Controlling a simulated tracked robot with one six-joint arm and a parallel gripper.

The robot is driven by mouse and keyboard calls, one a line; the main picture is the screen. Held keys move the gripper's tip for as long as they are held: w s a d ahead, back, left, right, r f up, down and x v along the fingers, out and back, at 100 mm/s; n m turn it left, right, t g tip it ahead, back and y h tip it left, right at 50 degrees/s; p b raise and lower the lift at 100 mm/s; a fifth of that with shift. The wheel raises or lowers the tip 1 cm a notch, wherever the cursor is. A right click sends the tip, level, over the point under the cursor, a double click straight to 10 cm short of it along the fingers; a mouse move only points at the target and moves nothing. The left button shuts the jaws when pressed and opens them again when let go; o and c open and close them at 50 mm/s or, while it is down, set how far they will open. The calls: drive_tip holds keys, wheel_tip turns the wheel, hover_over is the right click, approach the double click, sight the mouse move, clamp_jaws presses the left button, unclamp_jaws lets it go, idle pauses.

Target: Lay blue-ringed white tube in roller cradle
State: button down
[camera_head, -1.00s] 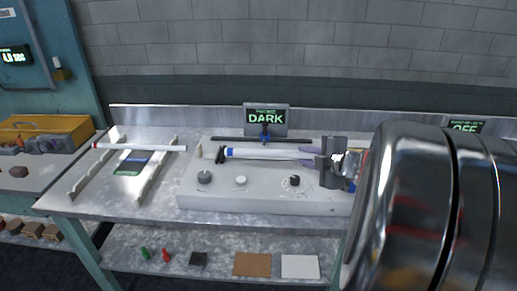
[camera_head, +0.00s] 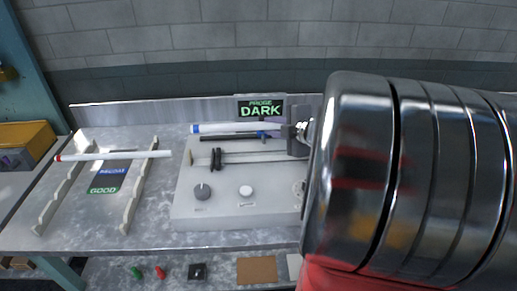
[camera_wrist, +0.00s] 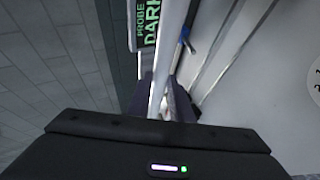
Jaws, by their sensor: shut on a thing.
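The blue-ringed white tube (camera_head: 240,127) is level, with its blue ring near its left end. My gripper (camera_head: 298,138) is shut on its right end and holds it above the pale bench unit. In the wrist view the tube (camera_wrist: 167,62) runs away between my gripper's fingers (camera_wrist: 163,102). The pale bench unit (camera_head: 235,212) carries long thin rods (camera_head: 255,157) and a black disc-like piece (camera_head: 217,159); it looks like the roller cradle. The tube shows apart from the rods. My arm hides the unit's right end.
A sign reading PROBE DARK (camera_head: 262,109) stands behind the unit. At left, a notched rack (camera_head: 140,190) holds a red-ringed white tube (camera_head: 110,156) above a label reading GOOD. Knobs (camera_head: 202,193) sit on the unit's front. Bare bench lies between rack and unit.

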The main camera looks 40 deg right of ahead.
drive_tip(key=shift+w, duration=0.15)
drive_tip(key=shift+f, duration=0.1)
drive_tip(key=shift+f, duration=3.05)
drive_tip(key=shift+f, duration=1.85)
drive_tip(key=c, duration=1.6)
unclamp_jaws()
